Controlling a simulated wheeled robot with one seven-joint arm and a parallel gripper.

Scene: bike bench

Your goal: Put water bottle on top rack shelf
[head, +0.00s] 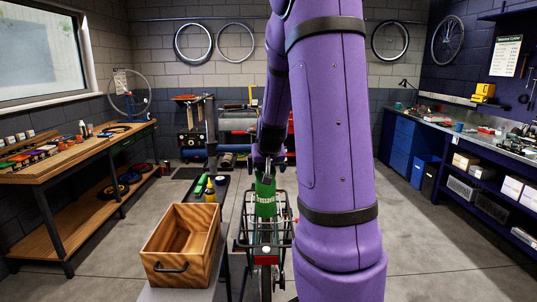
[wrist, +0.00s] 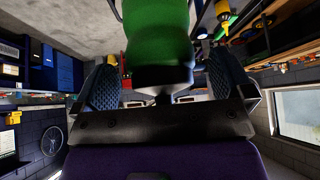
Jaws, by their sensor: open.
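The green water bottle (head: 265,198) stands upright in the head view, over the back of a bicycle. It fills the upper middle of the wrist view (wrist: 160,50). My gripper (head: 264,168) is at the bottle's upper end. In the wrist view my gripper (wrist: 160,68) has its two blue padded fingers apart, one on each side of the bottle, with gaps showing. What the bottle rests on is hard to make out. A rack with shelves (head: 238,124) stands at the back wall, partly hidden by my arm.
Workbenches line the left (head: 40,178) and right (head: 455,135) walls.

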